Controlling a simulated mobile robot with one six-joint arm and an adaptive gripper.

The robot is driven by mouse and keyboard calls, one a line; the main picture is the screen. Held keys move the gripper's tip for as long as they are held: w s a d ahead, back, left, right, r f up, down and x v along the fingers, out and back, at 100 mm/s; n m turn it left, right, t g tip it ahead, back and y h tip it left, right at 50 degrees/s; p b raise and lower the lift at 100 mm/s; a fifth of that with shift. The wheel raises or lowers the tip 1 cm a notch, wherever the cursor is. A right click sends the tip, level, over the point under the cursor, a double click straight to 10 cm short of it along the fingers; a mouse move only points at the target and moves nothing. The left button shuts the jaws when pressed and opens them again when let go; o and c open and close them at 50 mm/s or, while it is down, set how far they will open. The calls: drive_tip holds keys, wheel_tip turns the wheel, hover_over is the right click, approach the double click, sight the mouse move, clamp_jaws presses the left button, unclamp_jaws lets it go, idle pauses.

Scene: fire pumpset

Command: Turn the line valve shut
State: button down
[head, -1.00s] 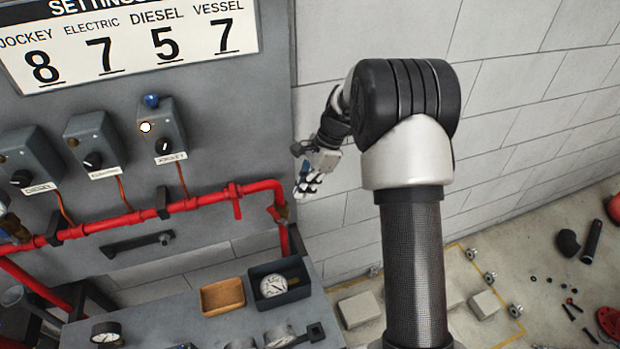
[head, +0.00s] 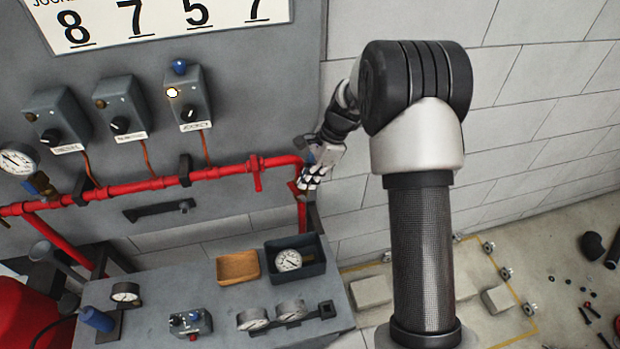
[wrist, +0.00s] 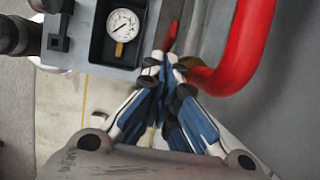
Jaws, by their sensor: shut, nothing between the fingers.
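The red pipe (head: 225,172) runs along the grey panel and bends down at its right end. In the wrist view its bend (wrist: 235,50) meets a brass-coloured fitting (wrist: 186,66), partly hidden by my fingers. This looks like the line valve. A narrow red part (wrist: 172,36), perhaps its lever or more pipe, shows just past my fingertips. My gripper (head: 305,184) is in front of the bend in the head view. In the wrist view my gripper (wrist: 165,64) has its fingers together and empty, close to the brass fitting. I cannot tell whether they touch it.
Below is a grey bench with a dark tray (head: 310,268) holding a gauge (head: 288,260), a wooden tray (head: 238,267) and more gauges. Control boxes (head: 187,95) hang above the pipe. Loose blocks (head: 370,291) lie on the floor to the right.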

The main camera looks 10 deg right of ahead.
sight(293, 182)
drive_tip(key=shift+a+r+h+p, duration=0.15)
drive_tip(key=shift+a+h+p, duration=0.15)
drive_tip(key=shift+p, duration=0.1)
drive_tip(key=shift+a+h+p, duration=0.15)
drive_tip(key=shift+h+p, duration=0.15)
drive_tip(key=shift+p, duration=0.1)
drive_tip(key=shift+a+r+h+p, duration=0.1)
drive_tip(key=shift+a+h+p, duration=0.8)
drive_tip(key=shift+p, duration=0.35)
drive_tip(key=shift+a+f+h+p, duration=0.25)
drive_tip(key=shift+a+h+p, duration=0.25)
drive_tip(key=shift+a+h, duration=0.3)
drive_tip(key=shift+a+f+b, duration=0.45)
drive_tip(key=shift+a+f, duration=0.2)
drive_tip(key=shift+a, duration=0.25)
drive_tip(key=shift+a+f+b, duration=0.4)
drive_tip(key=shift+a+f, duration=0.25)
drive_tip(key=shift+a, duration=0.35)
